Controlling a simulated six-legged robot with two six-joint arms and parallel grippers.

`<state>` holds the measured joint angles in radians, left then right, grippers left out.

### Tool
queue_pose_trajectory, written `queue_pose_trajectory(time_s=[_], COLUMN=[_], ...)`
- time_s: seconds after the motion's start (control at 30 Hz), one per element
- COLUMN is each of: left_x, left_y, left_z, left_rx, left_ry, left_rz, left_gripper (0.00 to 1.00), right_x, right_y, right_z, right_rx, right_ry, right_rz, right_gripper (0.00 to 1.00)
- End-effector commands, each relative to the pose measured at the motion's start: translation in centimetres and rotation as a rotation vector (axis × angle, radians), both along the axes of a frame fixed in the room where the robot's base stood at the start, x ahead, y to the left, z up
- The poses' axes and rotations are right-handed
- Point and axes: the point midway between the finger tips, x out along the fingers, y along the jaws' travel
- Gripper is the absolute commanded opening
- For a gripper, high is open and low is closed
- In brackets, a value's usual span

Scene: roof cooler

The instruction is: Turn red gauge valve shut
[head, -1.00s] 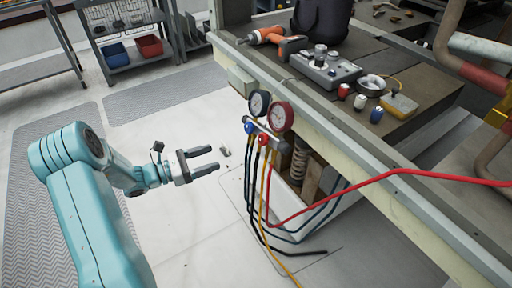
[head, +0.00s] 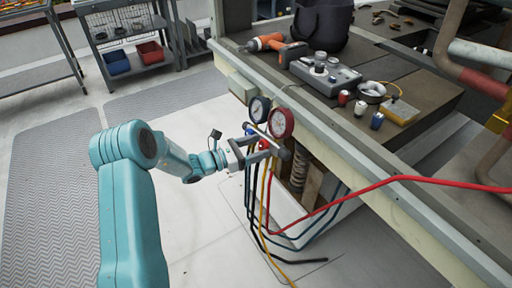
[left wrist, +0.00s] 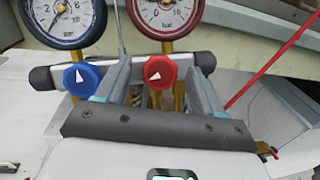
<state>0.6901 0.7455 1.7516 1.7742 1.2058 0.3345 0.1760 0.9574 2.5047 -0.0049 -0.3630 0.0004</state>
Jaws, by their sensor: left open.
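The gauge manifold hangs at the bench edge, with a blue gauge (head: 259,108) and a red gauge (head: 281,122). In the left wrist view, the red valve knob (left wrist: 160,71) has a white pointer mark and sits below the red-rimmed gauge (left wrist: 165,14). The blue knob (left wrist: 81,78) is to its left. My left gripper (head: 265,150) is open at the manifold. In the left wrist view its fingers (left wrist: 157,85) stand on either side of the red knob, with gaps visible on both sides. The red knob also shows in the head view (head: 264,145), partly hidden by the gripper. My right gripper is not in view.
A red hose (head: 400,179) runs right from the manifold; black, yellow and blue hoses hang below. The bench (head: 350,158) edge is close behind. An orange drill (head: 270,42), a grey device (head: 325,72) and small canisters lie on the bench. The floor at left is clear.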

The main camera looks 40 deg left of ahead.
Motion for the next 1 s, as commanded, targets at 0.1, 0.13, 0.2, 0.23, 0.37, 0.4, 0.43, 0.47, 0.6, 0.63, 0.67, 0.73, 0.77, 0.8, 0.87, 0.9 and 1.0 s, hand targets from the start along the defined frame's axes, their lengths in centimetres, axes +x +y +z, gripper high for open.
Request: queue_pose_trajectory(time_s=[0.1,0.13,0.2,0.23,0.37,0.4,0.43,0.47,0.6,0.63,0.67,0.73,0.77,0.8,0.87,0.9,1.0], left_x=[0.1,0.1,0.1,0.1,0.0,0.0,0.0,0.0,0.0,0.0,0.0,0.0,0.0,0.1,0.1,0.1,0.1], left_y=[-0.1,0.0,0.0,0.0,0.0,0.0,0.0,0.0,0.0,0.0,0.0,0.0,0.0,0.0,0.0,0.0,0.1], left_z=[0.0,0.0,0.0,0.0,0.0,0.0,0.0,0.0,-0.1,-0.1,-0.1,-0.2,-0.2,-0.2,-0.3,-0.3,-0.4], left_rx=[0.0,0.0,0.0,0.0,0.001,0.001,0.001,0.001,0.006,0.009,0.014,0.03,0.04,0.054,0.082,0.102,0.167], left_ry=[0.0,0.0,0.0,0.0,0.001,0.001,0.001,0.001,-0.002,-0.004,-0.006,-0.014,-0.02,-0.027,-0.041,-0.051,-0.085], left_rz=[0.0,0.0,0.0,0.0,0.0,0.0,0.0,0.0,-0.003,-0.005,-0.007,-0.013,-0.016,-0.022,-0.033,-0.041,-0.066], left_gripper=[0.68,0.68,0.68,0.65,0.22,0.14,0.14,0.14,0.14,0.14,0.14,0.14,0.14,0.14,0.14,0.14,0.14], right_x=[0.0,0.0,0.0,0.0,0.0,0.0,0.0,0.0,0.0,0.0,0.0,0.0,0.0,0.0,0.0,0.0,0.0], right_y=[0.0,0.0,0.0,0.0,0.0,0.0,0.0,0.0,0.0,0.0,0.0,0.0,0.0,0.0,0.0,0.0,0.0], right_z=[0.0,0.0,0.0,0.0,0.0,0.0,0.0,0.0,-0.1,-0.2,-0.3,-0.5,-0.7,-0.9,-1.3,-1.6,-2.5], right_rx=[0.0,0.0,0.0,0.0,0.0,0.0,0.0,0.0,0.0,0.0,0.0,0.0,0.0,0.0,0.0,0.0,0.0], right_ry=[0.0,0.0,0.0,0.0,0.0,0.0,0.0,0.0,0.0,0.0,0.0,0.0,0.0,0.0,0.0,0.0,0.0], right_rz=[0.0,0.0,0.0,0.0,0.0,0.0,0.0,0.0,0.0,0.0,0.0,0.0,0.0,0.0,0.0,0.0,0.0], right_gripper=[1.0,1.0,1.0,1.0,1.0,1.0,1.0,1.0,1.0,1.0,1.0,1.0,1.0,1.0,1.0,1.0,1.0])
